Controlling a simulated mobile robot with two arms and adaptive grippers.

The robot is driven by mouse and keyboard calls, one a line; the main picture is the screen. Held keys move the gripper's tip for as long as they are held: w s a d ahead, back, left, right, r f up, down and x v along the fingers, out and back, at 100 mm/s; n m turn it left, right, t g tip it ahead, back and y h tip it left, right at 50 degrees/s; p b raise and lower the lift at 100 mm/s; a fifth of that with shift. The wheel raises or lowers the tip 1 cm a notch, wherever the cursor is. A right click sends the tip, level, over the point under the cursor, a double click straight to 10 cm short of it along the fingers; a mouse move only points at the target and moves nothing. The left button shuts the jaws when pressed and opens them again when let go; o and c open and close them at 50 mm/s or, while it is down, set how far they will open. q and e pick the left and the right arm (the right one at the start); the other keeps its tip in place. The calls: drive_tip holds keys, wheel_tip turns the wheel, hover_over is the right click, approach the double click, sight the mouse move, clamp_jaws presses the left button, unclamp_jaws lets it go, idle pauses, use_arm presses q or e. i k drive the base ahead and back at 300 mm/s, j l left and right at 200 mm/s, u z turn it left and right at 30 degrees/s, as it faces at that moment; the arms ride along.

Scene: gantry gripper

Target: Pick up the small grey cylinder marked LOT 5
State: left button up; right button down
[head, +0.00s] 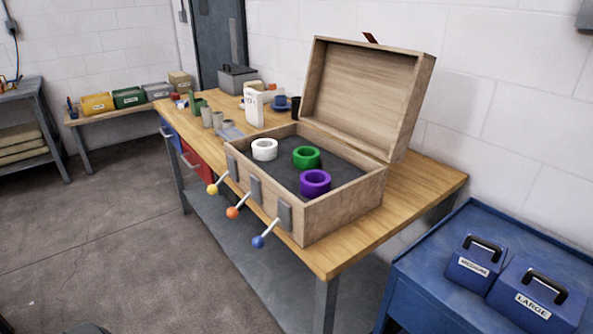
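Several small grey cylinders stand upright in a cluster on the wooden workbench (440,187), left of the open wooden box. A taller one (206,117) is at the left, a middle one (217,119) beside it, and a shorter one (228,126) at the right. Their markings are too small to read, so I cannot tell which bears LOT 5.
The open wooden box (345,213) holds white (264,156), green (306,165) and purple (315,189) rings. Levers with yellow, orange and blue knobs (258,241) stick out from its front. A blue cart (420,270) with two toolboxes stands right. The floor at left is clear.

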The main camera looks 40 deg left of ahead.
sight(206, 110)
drive_tip(key=j+u, duration=0.5)
drive_tip(key=j, duration=0.5)
drive_tip(key=j+u, duration=0.45)
drive_tip(key=j, duration=0.5)
drive_tip(key=i, duration=0.05)
